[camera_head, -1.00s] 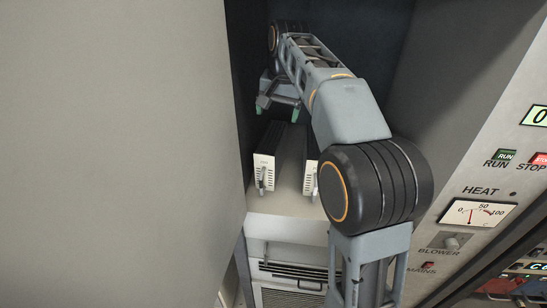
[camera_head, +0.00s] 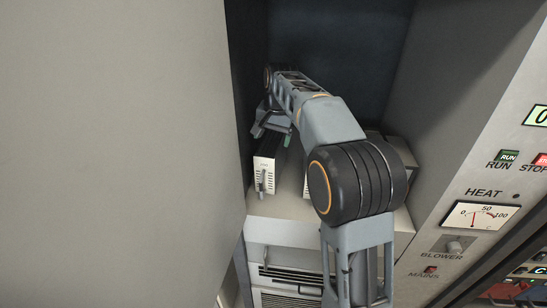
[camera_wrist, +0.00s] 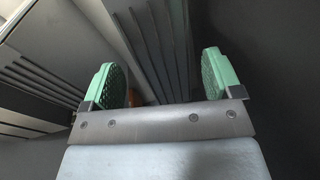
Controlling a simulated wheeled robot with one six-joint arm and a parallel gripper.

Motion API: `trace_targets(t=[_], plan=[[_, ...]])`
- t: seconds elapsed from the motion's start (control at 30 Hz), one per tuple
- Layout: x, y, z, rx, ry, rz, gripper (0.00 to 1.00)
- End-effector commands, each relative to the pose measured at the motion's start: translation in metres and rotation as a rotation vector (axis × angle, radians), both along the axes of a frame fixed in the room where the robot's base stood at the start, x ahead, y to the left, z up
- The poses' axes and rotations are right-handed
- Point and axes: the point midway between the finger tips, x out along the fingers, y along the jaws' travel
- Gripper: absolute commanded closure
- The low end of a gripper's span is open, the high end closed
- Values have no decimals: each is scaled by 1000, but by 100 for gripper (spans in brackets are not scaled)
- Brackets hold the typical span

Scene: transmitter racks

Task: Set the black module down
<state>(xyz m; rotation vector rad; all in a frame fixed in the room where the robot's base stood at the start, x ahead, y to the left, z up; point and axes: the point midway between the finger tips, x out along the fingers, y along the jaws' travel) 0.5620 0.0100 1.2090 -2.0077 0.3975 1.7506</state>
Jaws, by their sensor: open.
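A black module (camera_head: 265,176) with a white front panel and a lever handle stands upright on the shelf at the left. A second white-fronted module (camera_head: 306,185) stands to its right, mostly hidden by my arm. My gripper (camera_head: 274,134) is open above the left module's dark body, with one green fingertip showing. In the wrist view my gripper (camera_wrist: 162,80) has its green fingertips wide apart. A dark ribbed module body (camera_wrist: 150,40) lies in the gap between them. I cannot tell whether either finger touches it.
The shelf (camera_head: 283,207) sits in a deep, dark bay. A large grey panel (camera_head: 120,150) closes off the left. Grey boxes (camera_head: 400,155) stand behind my elbow at the right. A control panel (camera_head: 480,215) with a heat meter flanks the bay's right side.

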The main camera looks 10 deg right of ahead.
Motion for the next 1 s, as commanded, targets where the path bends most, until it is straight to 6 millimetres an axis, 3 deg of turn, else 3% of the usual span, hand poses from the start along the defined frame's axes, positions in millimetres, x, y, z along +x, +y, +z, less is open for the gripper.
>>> trace_targets(t=[0.3, 0.67, 1.0], plan=[[6, 3, -39, 0, 2, 1, 15], [7, 3, -47, 0, 1, 1, 15], [7, 3, -46, 0, 1, 1, 48]])
